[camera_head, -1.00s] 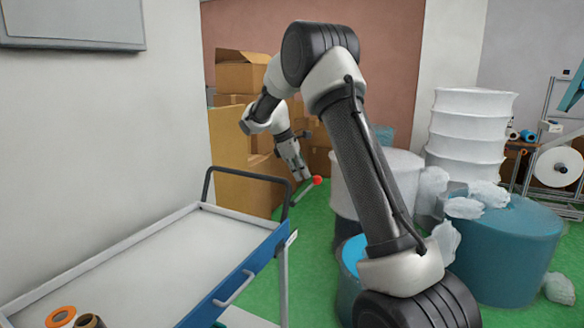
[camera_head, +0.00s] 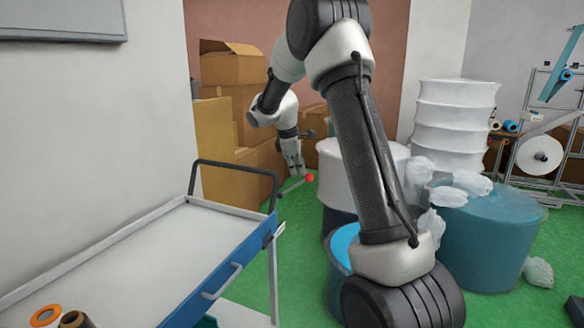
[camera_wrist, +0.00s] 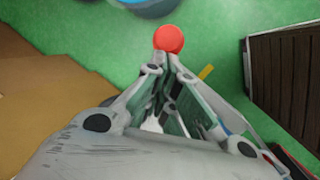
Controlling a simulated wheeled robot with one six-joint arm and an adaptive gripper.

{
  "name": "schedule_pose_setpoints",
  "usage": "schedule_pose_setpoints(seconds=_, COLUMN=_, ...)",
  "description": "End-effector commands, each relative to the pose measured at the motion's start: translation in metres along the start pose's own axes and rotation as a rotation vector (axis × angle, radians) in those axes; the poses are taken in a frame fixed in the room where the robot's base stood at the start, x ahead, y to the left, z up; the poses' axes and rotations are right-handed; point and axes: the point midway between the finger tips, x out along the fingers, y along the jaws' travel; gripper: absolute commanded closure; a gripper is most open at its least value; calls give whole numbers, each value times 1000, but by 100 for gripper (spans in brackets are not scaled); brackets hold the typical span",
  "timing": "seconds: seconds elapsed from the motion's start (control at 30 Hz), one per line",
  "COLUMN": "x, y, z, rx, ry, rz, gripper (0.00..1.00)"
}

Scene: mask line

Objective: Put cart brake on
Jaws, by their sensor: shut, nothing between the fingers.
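The cart (camera_head: 263,237) is on the left, with a white top, a blue side and a black push handle (camera_head: 233,167). A thin grey lever (camera_head: 291,187) with a red ball knob (camera_head: 309,178) sticks out beside the handle, slanting up to the right. My gripper (camera_head: 300,173) points down, its tips close to the upper left of the knob. In the wrist view the red knob (camera_wrist: 169,39) is just beyond the tips of my gripper (camera_wrist: 168,62), which is shut with nothing between its fingers. I cannot tell if they touch the knob.
Cardboard boxes (camera_head: 233,68) are stacked behind my gripper. White drums (camera_head: 455,120), a teal drum (camera_head: 490,240) and plastic bags stand to the right. Tape rolls (camera_head: 46,315) lie on the cart's near end. Green floor (camera_head: 305,230) shows between cart and drums.

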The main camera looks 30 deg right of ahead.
Motion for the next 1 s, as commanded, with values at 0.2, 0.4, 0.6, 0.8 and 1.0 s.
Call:
schedule_pose_setpoints(seconds=0.2, x=19, y=-13, z=21, rx=65, ry=180, rz=58, gripper=100)
schedule_pose_setpoints(seconds=0.4, x=41, y=-24, z=32, rx=87, ry=262, rz=85, gripper=100)
schedule_pose_setpoints(seconds=0.6, x=63, y=-34, z=41, rx=87, ry=261, rz=84, gripper=100)
schedule_pose_setpoints(seconds=0.8, x=83, y=-42, z=44, rx=86, ry=260, rz=83, gripper=100)
schedule_pose_setpoints(seconds=1.0, x=98, y=-47, z=44, rx=85, ry=260, rz=84, gripper=100)
